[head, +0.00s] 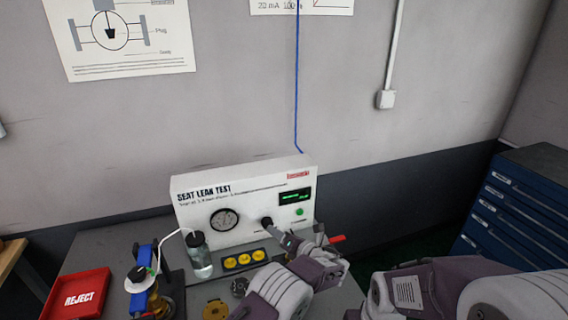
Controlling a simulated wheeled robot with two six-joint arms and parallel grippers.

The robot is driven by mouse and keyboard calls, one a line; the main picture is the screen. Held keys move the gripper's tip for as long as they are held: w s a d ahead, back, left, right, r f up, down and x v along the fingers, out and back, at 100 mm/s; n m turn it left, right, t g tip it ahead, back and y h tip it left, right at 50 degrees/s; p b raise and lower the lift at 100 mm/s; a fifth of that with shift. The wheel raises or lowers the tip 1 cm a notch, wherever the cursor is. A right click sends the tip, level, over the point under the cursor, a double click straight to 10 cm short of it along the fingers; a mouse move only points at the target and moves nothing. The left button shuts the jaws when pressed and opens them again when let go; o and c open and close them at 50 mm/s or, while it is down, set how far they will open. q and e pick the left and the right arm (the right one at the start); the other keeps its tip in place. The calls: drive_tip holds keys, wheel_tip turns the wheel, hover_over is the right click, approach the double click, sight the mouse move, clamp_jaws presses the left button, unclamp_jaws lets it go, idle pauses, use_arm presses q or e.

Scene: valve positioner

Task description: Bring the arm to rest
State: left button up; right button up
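My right arm comes in from the lower right, and its wrist is in front of the white seat leak test box (190,196). The end of my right gripper (278,232) is close to a black knob (266,222) on the box's front. Whether it touches the knob, and whether its fingers are open or shut, I cannot tell. The arm hides part of the bench and the box's lower right. My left gripper is not in view.
The box has a gauge (225,219) and a green display (295,197). A red reject tray (78,294) lies left. A blue drawer cabinet (520,210) stands right.

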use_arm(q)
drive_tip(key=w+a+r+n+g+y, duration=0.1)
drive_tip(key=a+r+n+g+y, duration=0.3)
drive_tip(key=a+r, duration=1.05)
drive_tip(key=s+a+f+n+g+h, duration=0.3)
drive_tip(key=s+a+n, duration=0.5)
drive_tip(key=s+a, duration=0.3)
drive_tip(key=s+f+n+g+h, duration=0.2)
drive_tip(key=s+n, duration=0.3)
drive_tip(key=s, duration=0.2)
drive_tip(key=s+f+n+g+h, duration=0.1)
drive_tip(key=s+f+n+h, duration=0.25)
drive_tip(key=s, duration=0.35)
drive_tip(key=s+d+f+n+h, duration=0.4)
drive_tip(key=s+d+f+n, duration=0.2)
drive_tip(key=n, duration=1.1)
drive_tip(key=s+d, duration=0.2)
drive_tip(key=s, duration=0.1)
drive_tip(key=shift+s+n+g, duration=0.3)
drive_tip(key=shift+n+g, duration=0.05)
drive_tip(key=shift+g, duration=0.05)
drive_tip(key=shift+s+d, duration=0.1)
